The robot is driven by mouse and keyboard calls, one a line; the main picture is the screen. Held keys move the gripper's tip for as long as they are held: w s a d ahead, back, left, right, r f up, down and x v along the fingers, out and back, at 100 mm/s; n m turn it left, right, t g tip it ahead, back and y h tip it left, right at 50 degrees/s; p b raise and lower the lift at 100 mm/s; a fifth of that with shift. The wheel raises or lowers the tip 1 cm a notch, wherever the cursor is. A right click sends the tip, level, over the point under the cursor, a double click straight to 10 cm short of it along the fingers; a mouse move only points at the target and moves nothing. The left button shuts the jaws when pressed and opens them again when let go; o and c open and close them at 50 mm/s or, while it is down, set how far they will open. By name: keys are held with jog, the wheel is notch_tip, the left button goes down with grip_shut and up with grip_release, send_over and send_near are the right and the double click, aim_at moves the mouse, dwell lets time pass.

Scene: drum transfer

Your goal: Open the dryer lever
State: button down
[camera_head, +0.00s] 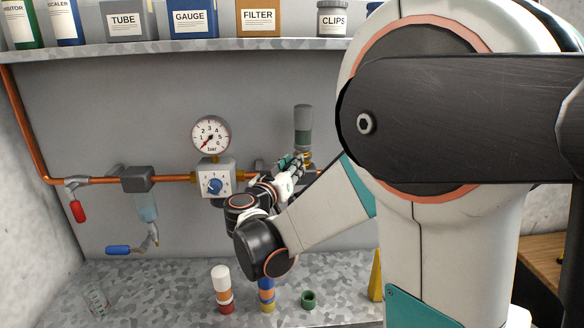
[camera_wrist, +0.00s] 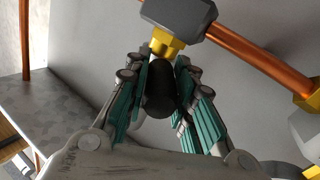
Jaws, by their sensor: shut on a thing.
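A grey cylinder with a dark green band (camera_head: 303,128), which looks like the dryer, stands upright over the copper pipe right of the gauge. My gripper (camera_head: 297,162) is at its base in the head view. In the wrist view my gripper (camera_wrist: 160,85) has its fingers around a dark rounded piece (camera_wrist: 160,92) just below a yellow fitting (camera_wrist: 165,43) on a grey block (camera_wrist: 178,15). I cannot tell whether this piece is the lever or the dryer body. My fingers and arm hide the lever area in the head view.
A regulator (camera_head: 215,178) with a round gauge (camera_head: 211,135) is just left of my gripper. A red lever (camera_head: 77,211) and a blue lever (camera_head: 118,250) are further left. A shelf (camera_head: 190,46) runs above. A white-capped bottle (camera_head: 222,288) and a green ring (camera_head: 308,299) stand on the bench.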

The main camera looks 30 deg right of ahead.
jog(key=c, duration=1.3)
grip_release()
jog(key=shift+w, duration=0.1)
jog(key=shift+a, duration=0.1)
jog(key=v, duration=0.7)
jog(key=shift+s+a, duration=0.1)
jog(key=shift+s, duration=0.1)
